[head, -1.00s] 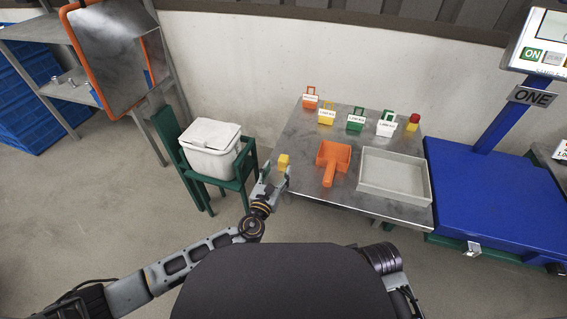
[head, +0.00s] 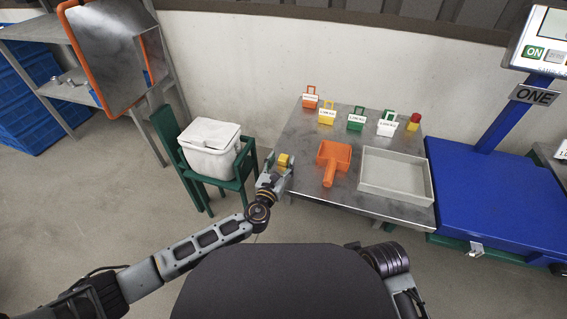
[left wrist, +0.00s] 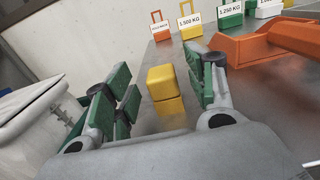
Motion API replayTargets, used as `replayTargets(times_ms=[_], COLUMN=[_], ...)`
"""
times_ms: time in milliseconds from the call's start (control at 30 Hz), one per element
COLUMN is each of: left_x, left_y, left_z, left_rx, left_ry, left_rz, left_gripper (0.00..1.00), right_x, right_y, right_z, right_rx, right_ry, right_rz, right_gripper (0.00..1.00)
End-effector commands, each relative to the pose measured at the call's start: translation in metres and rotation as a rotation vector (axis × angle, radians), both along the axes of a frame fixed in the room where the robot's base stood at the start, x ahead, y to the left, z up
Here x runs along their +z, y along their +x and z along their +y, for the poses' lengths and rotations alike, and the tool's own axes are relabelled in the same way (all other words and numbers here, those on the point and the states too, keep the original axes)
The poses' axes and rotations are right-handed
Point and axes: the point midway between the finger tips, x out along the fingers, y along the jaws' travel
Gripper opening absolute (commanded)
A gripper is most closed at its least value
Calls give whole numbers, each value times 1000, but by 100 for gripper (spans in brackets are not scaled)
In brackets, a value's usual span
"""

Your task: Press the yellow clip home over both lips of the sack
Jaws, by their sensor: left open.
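The yellow clip (head: 283,160) sits at the left edge of the metal table. In the left wrist view the yellow clip (left wrist: 164,88) stands between the green-padded fingers, with a gap to the fingers visible. My left gripper (head: 277,168) is open around it, and it also shows in the left wrist view (left wrist: 160,100). The white sack (head: 209,146) sits in a green chair-like stand (head: 232,181) to the left of the table; its top looks folded over. The sack's pale side shows at the left of the left wrist view (left wrist: 35,125). My right gripper is not in view.
On the metal table (head: 300,136) stand an orange scoop (head: 333,158), a grey tray (head: 395,177), several tagged weights (head: 356,120) and a red-topped yellow block (head: 414,122). A blue scale (head: 490,195) stands to the right. A mirror-like panel (head: 110,55) is at the left.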

Motion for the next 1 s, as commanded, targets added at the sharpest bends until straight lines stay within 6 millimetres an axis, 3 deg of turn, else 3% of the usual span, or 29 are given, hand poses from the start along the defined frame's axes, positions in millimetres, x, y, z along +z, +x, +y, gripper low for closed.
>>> replayTargets(times_ms=[200,700,1000], left_x=[-1,0,0], left_y=[12,13,13], left_z=[-4,-4,-4], left_rx=[1,1,1], left_ry=[0,0,0], left_rz=[1,1,1], left_gripper=[55,54,16], right_x=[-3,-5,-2], right_y=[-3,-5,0], right_z=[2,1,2], right_rx=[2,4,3], right_ry=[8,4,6], right_rz=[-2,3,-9], right_gripper=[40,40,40])
